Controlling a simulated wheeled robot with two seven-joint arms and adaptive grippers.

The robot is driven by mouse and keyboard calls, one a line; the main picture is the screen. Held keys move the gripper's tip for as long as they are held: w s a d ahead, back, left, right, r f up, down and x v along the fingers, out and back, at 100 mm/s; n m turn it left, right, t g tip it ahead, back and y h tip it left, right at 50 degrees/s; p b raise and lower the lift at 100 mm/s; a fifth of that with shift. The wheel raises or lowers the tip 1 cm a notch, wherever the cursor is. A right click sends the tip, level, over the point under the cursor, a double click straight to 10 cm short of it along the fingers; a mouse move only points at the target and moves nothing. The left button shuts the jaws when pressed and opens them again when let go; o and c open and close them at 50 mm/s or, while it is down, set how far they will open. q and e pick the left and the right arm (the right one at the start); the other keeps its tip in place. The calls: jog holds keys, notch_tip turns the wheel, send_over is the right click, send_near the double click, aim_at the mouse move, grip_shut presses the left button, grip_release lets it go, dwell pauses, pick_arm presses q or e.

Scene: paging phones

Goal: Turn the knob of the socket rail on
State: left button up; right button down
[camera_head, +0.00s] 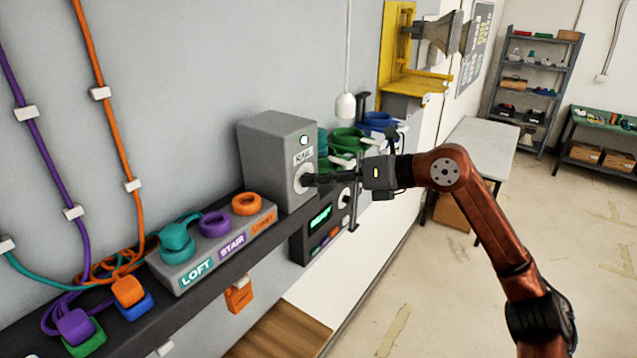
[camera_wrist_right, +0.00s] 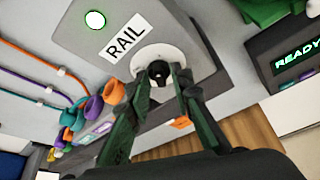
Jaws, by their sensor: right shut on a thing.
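The socket rail's grey box (camera_head: 262,150) stands on the dark wall shelf, with a "RAIL" label and a lit lamp (camera_head: 304,140). The lamp also shows pale green-white in the right wrist view (camera_wrist_right: 95,19). A dark knob (camera_wrist_right: 158,69) sits in a round white plate (camera_head: 301,174) on the box's face. My right gripper (camera_head: 311,181) reaches in from the right and is shut on the knob, its fingers on either side of it in the right wrist view. The fingers hide much of the knob in the head view. My left gripper is out of view.
A grey socket block (camera_head: 185,276) with teal, purple and orange rings sits left of the box. A dark panel with a green display (camera_head: 321,216) hangs below right. Coloured cables run down the wall at left. The floor at right is open.

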jog(key=shift+w+d+m+g+y, duration=0.1)
jog(key=shift+m+g+y, duration=0.5)
jog(key=shift+m, duration=0.5)
jog(key=c, duration=1.7)
grip_release()
jog(key=shift+c, duration=0.2)
jog(key=shift+d, duration=0.1)
jog(key=v, duration=1.2)
jog(key=shift+f, duration=0.2)
